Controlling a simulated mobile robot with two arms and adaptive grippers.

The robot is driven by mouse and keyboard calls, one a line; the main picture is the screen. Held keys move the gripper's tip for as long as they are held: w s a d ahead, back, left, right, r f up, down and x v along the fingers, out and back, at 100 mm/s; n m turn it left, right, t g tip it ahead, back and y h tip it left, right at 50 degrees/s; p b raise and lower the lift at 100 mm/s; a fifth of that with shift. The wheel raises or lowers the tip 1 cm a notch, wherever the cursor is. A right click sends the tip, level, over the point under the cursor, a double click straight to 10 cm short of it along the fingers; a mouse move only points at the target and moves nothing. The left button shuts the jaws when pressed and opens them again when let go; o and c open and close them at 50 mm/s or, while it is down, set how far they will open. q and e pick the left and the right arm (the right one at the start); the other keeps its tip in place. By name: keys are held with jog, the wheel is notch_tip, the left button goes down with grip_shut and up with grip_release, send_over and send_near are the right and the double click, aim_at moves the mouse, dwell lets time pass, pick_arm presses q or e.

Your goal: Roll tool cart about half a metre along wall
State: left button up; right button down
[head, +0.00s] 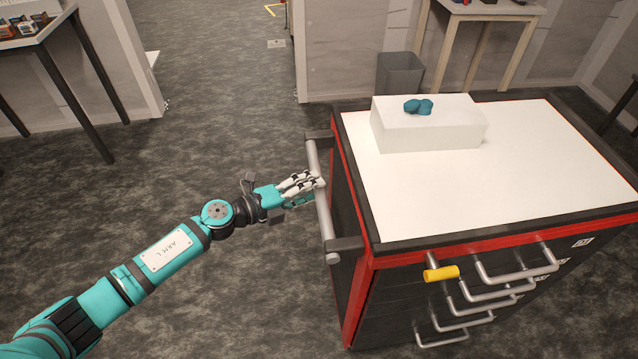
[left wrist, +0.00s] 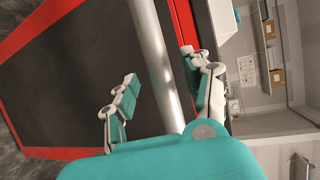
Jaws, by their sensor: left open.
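The tool cart (head: 560,190) stands at the right of the head view, with a white top, red and black edges and several drawers with grey handles on its front. A grey push bar (head: 323,215) runs along its left side. My left gripper (head: 312,184) is at the middle of this bar, with its fingers open. In the left wrist view the bar (left wrist: 155,50) passes between the two spread fingers (left wrist: 160,85). I cannot tell whether either finger touches it. My right gripper is not in view.
A white box (head: 425,130) with a teal object (head: 418,106) on it sits on the cart top. A grey bin (head: 400,74) and a wooden table (head: 490,10) stand behind the cart. A table (head: 40,35) is at the far left. The floor left of the cart is clear.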

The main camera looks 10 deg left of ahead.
pick_arm(q)
jog(key=shift+x, duration=1.4)
jog(key=shift+c, duration=0.4)
grip_shut()
